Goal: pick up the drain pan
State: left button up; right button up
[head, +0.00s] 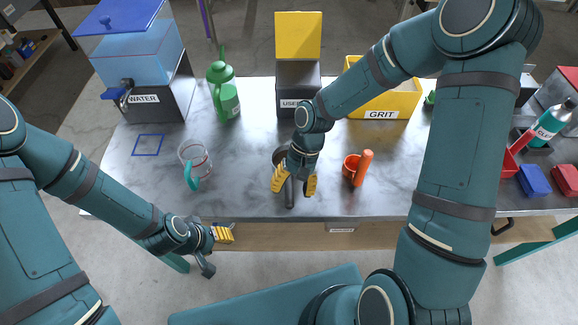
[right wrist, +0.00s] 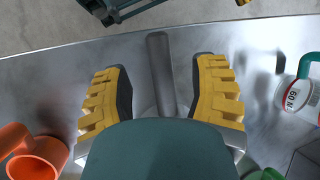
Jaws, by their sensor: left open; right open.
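A dark grey pan with a long straight handle, which I take for the drain pan (head: 289,198), lies on the metal table. In the head view its round part is partly hidden behind my right arm. My right gripper (head: 295,183) is open above it, one yellow finger on each side of the handle. In the right wrist view the handle (right wrist: 158,62) runs between the open fingers of the right gripper (right wrist: 162,92), with no visible grip on it. My left gripper (head: 214,250) is open and empty, in front of the table's front edge.
An orange mug (head: 351,166) stands to the right of the pan; a clear measuring jug (head: 196,160) stands to the left. A water tank (head: 145,75), green bottle (head: 223,92), yellow-lidded box (head: 298,75) and yellow GRIT bin (head: 385,103) line the back.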

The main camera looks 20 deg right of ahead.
aim_at(290, 193)
jog(key=x, duration=0.3)
jog(key=shift+w+a+f+b, duration=0.1)
jog(key=shift+b, duration=0.25)
grip_shut()
